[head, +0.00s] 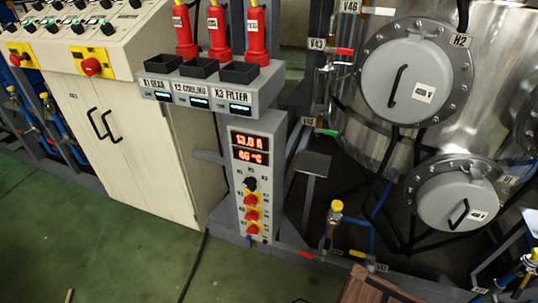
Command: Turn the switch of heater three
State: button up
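A narrow grey control box (266,180) stands upright in the middle of the head view. Its red display (250,150) reads about 13.0 A above a temperature in °C. My gripper is not in view.
Above the box, a grey shelf (215,91) carries black trays and small displays, with red devices behind. A cream cabinet (150,140) stands left. A steel vessel (385,145) with round hatches, pipes and yellow-capped valves (336,207) fills the right. Green floor (100,250) at front left is mostly clear.

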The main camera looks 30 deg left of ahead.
aim_at(253, 230)
jog(key=u, duration=1.55)
